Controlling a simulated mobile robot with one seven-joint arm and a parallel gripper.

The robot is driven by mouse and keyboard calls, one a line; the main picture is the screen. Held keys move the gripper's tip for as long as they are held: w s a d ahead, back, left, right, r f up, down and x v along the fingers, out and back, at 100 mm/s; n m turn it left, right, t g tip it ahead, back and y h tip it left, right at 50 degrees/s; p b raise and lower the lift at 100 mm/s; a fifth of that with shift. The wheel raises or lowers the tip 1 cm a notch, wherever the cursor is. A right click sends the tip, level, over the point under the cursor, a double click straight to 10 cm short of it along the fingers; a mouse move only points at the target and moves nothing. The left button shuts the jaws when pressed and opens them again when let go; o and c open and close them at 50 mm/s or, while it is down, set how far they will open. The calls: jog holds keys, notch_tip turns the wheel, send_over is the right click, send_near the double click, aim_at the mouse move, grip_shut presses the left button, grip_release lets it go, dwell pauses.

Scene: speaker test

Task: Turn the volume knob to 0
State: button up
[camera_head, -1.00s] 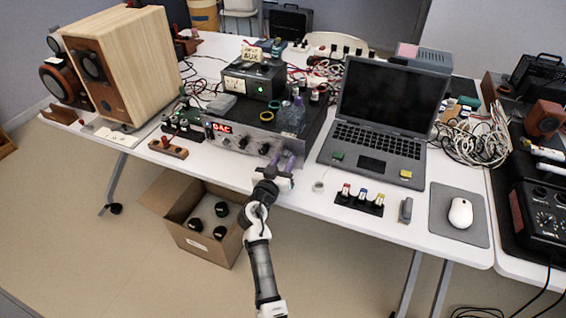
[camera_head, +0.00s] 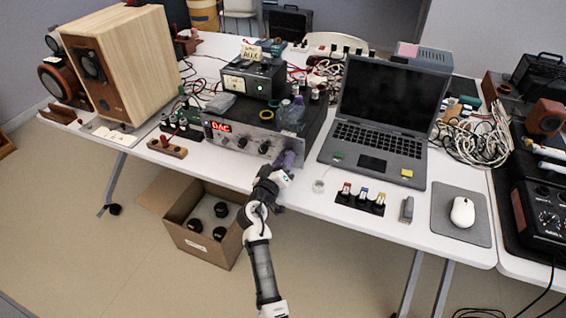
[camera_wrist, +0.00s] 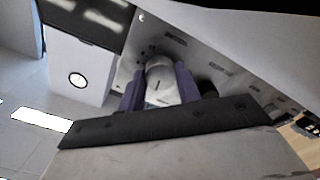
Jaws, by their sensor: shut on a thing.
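The amplifier marked DAC (camera_head: 212,137) stands on the white table, its silver front facing me with a row of dark knobs. My gripper (camera_head: 288,160) is at the right end of this front. In the wrist view its purple fingers (camera_wrist: 160,88) are shut on a light grey round knob (camera_wrist: 158,72), one on each side. A dark line shows on the knob's face. Small dots and printed labels on the panel (camera_wrist: 205,50) surround it; the lettering is too small to read. In the head view my gripper hides this knob.
A black knob (camera_wrist: 208,88) sits close beside the right finger. Clear bottles (camera_head: 292,115) stand on the amplifier's top right. The laptop (camera_head: 380,150) is to the right, with a tape roll (camera_head: 318,186) nearer me. An open cardboard box (camera_head: 200,245) is below the table edge.

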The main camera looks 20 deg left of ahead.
jog(key=n+p, duration=0.1)
jog(key=n, duration=0.5)
jog(key=shift+n, duration=0.3)
jog(key=n+p, duration=0.3)
jog(key=n, duration=0.3)
jog(key=shift+r, duration=0.15)
jog(key=n+p, duration=0.3)
jog(key=n, duration=0.3)
jog(key=shift+n+p, duration=0.4)
jog(key=n+p, duration=0.1)
jog(key=n, duration=0.4)
jog(key=shift+n, duration=0.3)
jog(key=o, duration=1)
jog(key=shift+c, duration=0.2)
jog(key=shift+s, duration=0.1)
